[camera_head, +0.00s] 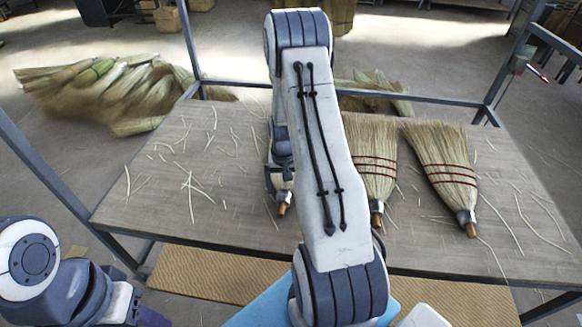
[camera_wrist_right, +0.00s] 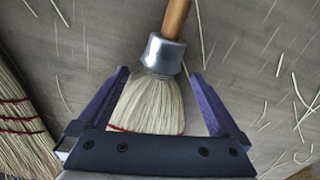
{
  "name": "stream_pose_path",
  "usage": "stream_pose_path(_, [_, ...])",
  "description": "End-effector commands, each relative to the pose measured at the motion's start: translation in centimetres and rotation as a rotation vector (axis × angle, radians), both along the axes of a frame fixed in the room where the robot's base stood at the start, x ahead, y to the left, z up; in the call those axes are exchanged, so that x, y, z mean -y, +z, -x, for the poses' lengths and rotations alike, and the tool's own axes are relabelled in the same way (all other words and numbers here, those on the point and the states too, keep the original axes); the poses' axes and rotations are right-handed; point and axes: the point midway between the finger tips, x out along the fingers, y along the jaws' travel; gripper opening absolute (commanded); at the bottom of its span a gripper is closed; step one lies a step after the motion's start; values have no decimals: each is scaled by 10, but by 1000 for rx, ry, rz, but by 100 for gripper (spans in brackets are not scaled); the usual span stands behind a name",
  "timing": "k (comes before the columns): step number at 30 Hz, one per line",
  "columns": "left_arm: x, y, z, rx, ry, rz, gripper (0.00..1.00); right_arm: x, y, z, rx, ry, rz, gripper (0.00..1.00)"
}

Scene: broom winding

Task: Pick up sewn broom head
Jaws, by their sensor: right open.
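A sewn broom head with pale straw bristles (camera_wrist_right: 150,103), a metal collar (camera_wrist_right: 162,54) and a wooden handle stub lies between the fingers of my right gripper (camera_wrist_right: 158,74). The fingers are open, one on each side, and not closed on it. In the head view my right gripper (camera_head: 281,184) is low over the table; the collar (camera_head: 285,198) of this broom head shows below it, and my arm hides most of the bristles. Two more broom heads with red stitching lie to the right, one in the middle (camera_head: 375,165) and one further right (camera_head: 445,170).
The table (camera_head: 225,222) is strewn with loose straws. Metal frame posts (camera_head: 193,45) rise at its back corners. A pile of straw bundles (camera_head: 110,90) lies on the floor behind left. The table's left part is free of broom heads.

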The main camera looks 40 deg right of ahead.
Motion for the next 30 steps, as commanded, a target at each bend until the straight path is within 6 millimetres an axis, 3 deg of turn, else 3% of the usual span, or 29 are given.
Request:
stream_pose_path(3, [0, -2, 0, 0, 0, 0, 50, 0, -13, 0, -1, 0, -1, 100])
stream_pose_path(11, [0, -2, 0, 0, 0, 0, 50, 0, -15, 0, 2, 0, 1, 100])
stream_pose_path(19, [0, -2, 0, 0, 0, 0, 50, 0, -15, 0, 1, 0, 1, 0])
stream_pose_path(30, [0, -1, 0, 0, 0, 0, 50, 0, -10, -1, 4, 0, 2, 0])
